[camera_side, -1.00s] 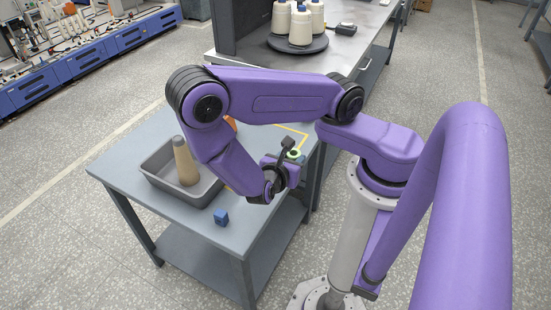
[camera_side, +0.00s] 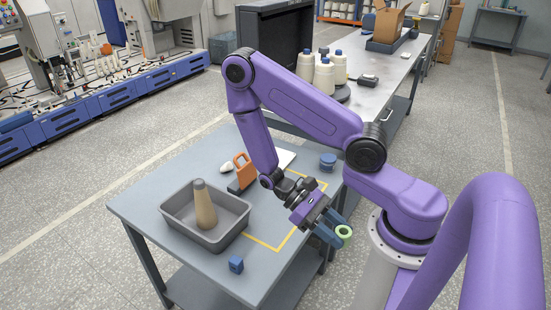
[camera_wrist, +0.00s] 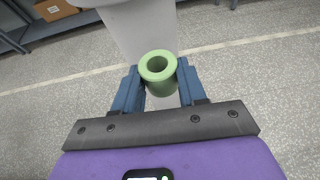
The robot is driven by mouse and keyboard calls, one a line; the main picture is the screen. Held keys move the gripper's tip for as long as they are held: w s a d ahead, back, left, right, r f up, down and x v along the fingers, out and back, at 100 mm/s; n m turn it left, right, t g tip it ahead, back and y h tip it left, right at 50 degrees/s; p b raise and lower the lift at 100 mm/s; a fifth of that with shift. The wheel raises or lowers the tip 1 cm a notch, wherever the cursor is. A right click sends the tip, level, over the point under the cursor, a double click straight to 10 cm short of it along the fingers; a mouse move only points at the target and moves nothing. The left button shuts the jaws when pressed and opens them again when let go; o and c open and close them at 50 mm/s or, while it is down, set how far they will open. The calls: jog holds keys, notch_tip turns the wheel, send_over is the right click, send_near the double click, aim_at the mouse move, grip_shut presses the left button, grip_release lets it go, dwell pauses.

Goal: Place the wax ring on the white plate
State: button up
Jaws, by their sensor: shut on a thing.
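The wax ring is a short, thick green ring (camera_side: 344,232) with a round hole. My gripper (camera_side: 336,230) is shut on it, with one blue finger on each side; the wrist view also shows the green ring (camera_wrist: 158,67) between the fingertips. It is held in the air off the table's right edge, with floor below it in the wrist view. A flat white thing, apparently the white plate (camera_side: 285,158), lies at the back of the table behind my forearm. It is partly hidden, so its full shape cannot be told.
A grey tray (camera_side: 183,232) with a tan cone (camera_side: 205,207) stands at the table's left. An orange-handled thing (camera_side: 241,170), a small white rounded thing (camera_side: 226,168) and a blue spool-like thing (camera_side: 328,160) stand farther back. Yellow tape marks the table.

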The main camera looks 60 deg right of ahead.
jog(key=w+a+m+t+y, duration=0.4)
jog(key=w+m+t+y, duration=0.2)
jog(key=w+m+y, duration=0.3)
jog(key=w+d+m+t+y, duration=0.3)
jog(key=w+m+t+y, duration=0.1)
jog(key=w+m+t, duration=0.15)
jog(key=m+t+h, duration=1)
jog(key=m+t, duration=0.5)
jog(key=m, duration=0.3)
send_over(279, 151)
jog(key=s+a, duration=0.3)
jog(key=a, duration=0.1)
jog(key=f, duration=0.8)
jog(key=shift+a+f, duration=0.2)
jog(key=shift+f, duration=0.2)
jog(key=shift+w+d+f, duration=0.25)
jog(key=shift+f, duration=1.75)
jog(key=shift+f, duration=0.1)
